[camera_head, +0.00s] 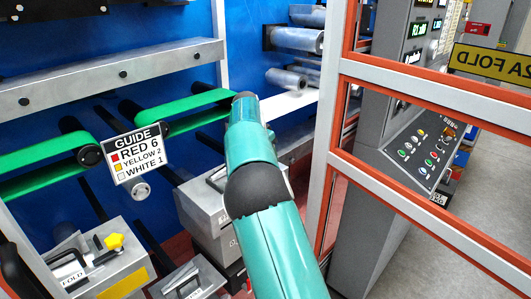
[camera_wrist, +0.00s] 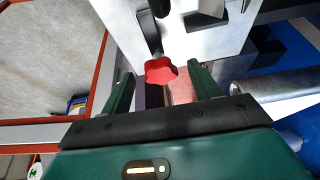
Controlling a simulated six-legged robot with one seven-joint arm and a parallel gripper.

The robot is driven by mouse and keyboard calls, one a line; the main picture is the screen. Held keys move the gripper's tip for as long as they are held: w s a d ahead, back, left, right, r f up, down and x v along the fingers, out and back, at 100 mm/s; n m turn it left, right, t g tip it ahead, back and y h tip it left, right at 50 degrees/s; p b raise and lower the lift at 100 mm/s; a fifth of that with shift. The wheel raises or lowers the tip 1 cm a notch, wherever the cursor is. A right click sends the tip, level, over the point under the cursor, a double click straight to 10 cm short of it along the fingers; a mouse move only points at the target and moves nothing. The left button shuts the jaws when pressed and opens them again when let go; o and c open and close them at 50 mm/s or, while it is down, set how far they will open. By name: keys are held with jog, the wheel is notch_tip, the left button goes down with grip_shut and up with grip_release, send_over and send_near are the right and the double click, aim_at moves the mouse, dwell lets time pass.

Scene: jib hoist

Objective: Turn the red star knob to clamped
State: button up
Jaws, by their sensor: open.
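The red star knob (camera_wrist: 161,70) shows in the wrist view, in front of a pale metal plate (camera_wrist: 225,35). A black rod or slot runs up behind it. My gripper (camera_wrist: 162,76) is open, with one dark green finger on each side of the knob and a gap on both sides. The knob lies near the level of the fingertips; I cannot tell how far it reaches between them. In the head view my teal arm reaches toward the machine and hides my gripper and the red knob. No clamped mark is readable.
A guide sign (camera_head: 134,158) reads red 6, yellow 2, white 1. A yellow knob (camera_head: 114,241) sits on a box at lower left. Green belts (camera_head: 185,122) run beside my arm. An orange-and-grey frame (camera_head: 420,90) and a control console (camera_head: 415,150) stand at right.

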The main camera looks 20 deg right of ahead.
jog(key=shift+r, duration=0.1)
jog(key=v, duration=1.3)
jog(key=shift+a+r, duration=0.2)
jog(key=shift+r, duration=0.05)
jog(key=shift+s, duration=0.1)
jog(key=s+a+r+n+t+y, duration=0.1)
jog(key=s+r+n+y, duration=0.15)
jog(key=s, duration=0.65)
jog(key=s+r+n+t+y, duration=0.1)
jog(key=s+n, duration=0.2)
jog(key=s, duration=0.7)
jog(key=s+a+f+n, duration=0.2)
jog(key=s+a+f, duration=0.1)
jog(key=s, duration=0.4)
jog(key=s+a+f+n+t, duration=0.1)
jog(key=s+a+f+n, duration=0.2)
jog(key=s+f, duration=0.2)
jog(key=s+a+f+n, duration=0.3)
jog(key=s+f, duration=0.1)
jog(key=s, duration=0.7)
jog(key=shift+a+t, duration=0.4)
